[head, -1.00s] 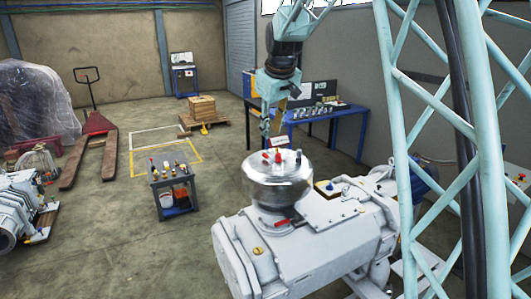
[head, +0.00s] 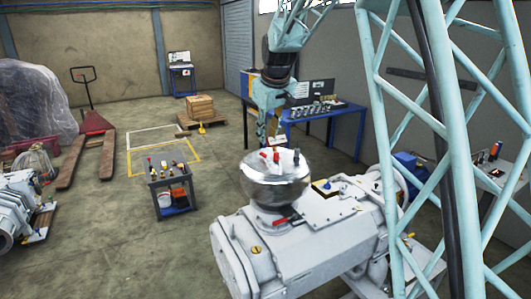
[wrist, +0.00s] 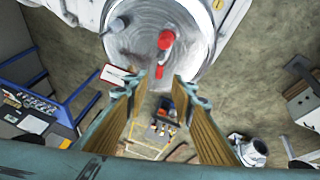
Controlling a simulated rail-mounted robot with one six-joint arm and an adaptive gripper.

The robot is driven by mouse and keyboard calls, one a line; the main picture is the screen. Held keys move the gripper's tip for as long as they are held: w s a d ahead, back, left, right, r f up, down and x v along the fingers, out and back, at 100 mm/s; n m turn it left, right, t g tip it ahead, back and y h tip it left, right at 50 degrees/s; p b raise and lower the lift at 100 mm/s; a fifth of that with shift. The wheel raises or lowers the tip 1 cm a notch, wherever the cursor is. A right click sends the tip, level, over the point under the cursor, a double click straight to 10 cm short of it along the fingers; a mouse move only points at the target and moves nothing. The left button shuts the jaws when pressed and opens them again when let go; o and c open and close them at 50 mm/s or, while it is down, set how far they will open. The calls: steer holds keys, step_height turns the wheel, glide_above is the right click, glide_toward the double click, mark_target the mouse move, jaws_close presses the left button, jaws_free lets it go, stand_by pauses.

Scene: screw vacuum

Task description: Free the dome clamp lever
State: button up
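The shiny metal dome (head: 275,187) sits on top of the grey vacuum pump (head: 300,255). A red lever (head: 285,220) lies at the foot of the dome on its near side in the head view. Past the fingertips shows the dome top (wrist: 145,45) with a red-handled fitting (wrist: 166,40). I cannot tell whether the clamp lever shows there.
A small tool cart (head: 172,190) stands left of the pump. A blue workbench (head: 335,117) stands behind it, and a pallet with boxes (head: 200,108) farther back. The floor between cart and pump is clear.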

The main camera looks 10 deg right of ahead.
mark_target(265, 155)
steer(key=shift+x, duration=5.2)
steer(key=shift+c, duration=0.7)
jaws_close()
